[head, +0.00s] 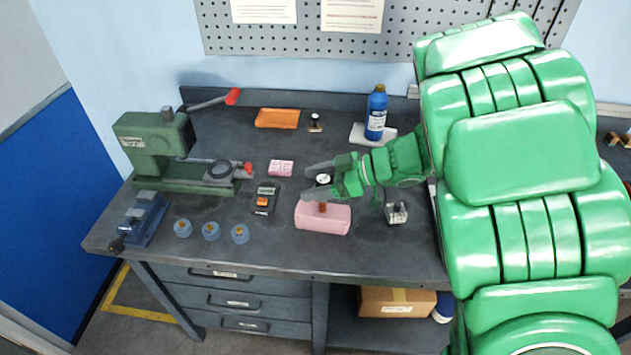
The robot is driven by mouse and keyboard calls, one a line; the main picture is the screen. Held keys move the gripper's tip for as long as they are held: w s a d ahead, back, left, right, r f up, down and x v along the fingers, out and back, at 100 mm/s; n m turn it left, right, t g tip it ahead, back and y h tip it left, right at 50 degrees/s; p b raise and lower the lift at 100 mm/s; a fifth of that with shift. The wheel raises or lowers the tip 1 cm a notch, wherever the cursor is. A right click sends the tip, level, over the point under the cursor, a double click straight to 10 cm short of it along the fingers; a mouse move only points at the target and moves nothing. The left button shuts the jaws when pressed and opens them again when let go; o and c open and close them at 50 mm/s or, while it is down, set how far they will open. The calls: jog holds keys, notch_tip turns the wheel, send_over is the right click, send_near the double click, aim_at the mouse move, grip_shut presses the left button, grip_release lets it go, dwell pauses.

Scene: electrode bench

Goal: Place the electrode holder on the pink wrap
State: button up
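The electrode holder (323,179) appears as a small upright piece with a round white and black top, between the two fingers of my gripper (311,183). A reddish-brown lower part (322,208) shows below the near finger. It is in front of the upper face of the pink wrap (322,224), a pink block near the bench's front edge. I cannot tell whether the holder touches the wrap or hangs just above it. The fingers lie on either side of the holder; whether they press on it is unclear. The middle of the holder is hidden by the near finger.
A smaller pink block (281,168), a small device (265,199) and several blue round cups (211,231) lie left of my gripper. A small metal piece (396,213) stands right. Behind are an orange tray (277,118) and a blue bottle (376,113).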

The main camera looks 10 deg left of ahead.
jog(key=shift+r, duration=0.15)
jog(key=v, duration=1.2)
dwell(0.4)
